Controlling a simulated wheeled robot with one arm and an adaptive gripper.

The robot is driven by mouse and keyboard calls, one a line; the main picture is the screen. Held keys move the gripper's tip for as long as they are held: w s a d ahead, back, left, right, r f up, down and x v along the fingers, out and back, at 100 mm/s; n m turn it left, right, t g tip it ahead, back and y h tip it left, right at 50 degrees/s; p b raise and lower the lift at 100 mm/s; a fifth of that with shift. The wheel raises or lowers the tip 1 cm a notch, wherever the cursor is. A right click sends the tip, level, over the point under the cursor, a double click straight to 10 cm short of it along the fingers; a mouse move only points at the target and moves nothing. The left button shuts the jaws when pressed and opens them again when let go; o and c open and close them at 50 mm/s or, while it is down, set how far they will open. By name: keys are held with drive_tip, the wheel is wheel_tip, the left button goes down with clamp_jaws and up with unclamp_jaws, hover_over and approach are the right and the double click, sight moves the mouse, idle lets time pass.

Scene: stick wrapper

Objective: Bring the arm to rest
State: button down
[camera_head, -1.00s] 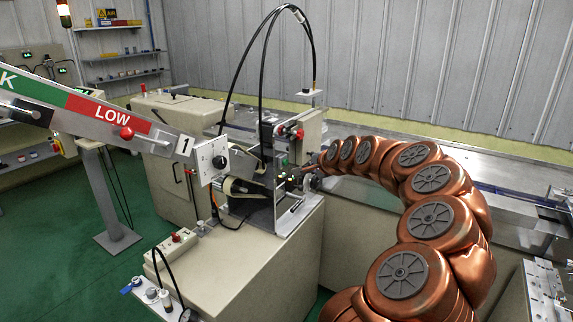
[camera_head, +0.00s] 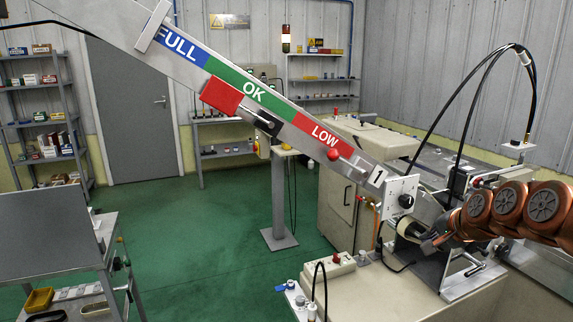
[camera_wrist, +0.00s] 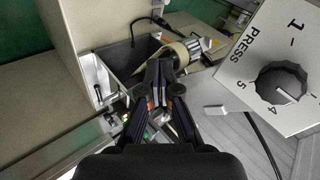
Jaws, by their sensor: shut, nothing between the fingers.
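My copper-coloured arm (camera_head: 510,208) reaches in from the right edge of the head view. My gripper (camera_head: 432,244) is at its left end, small and dark there, close to the roller part of the wrapping machine (camera_head: 410,228). In the wrist view my gripper (camera_wrist: 161,75) has its two dark fingers together with nothing between them. Beyond the fingertips is a pale roll (camera_wrist: 173,56) by a ribbed metal roller. I cannot tell whether the fingers touch it. The arm's base end is out of view.
A PRESS dial (camera_wrist: 280,82) on a white plate is close at right in the wrist view. The sloping chute (camera_head: 285,112), marked FULL, OK and LOW, ends above the machine. A small switch box (camera_head: 330,268) sits on the machine's top. Green floor (camera_head: 190,240) is open at left.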

drive_tip(key=s+a+f+n+g+y, duration=0.1)
drive_tip(key=s+a+f+n+g, duration=0.1)
drive_tip(key=s+a+n, duration=0.5)
drive_tip(key=s+a+f+g, duration=0.25)
drive_tip(key=s+a, duration=0.25)
drive_tip(key=a, duration=0.5)
drive_tip(key=s+a+f+n+g, duration=0.1)
drive_tip(key=s+n+g, duration=0.1)
drive_tip(key=s, duration=0.6)
drive_tip(key=s+a+f+n+g+h, duration=0.1)
drive_tip(key=s+a+f+g, duration=0.1)
drive_tip(key=s, duration=0.6)
drive_tip(key=s+a+f+n+g, duration=0.2)
drive_tip(key=s, duration=0.7)
drive_tip(key=shift+f+n+h, duration=0.25)
drive_tip(key=shift+n+h, duration=0.05)
drive_tip(key=shift+h, duration=0.1)
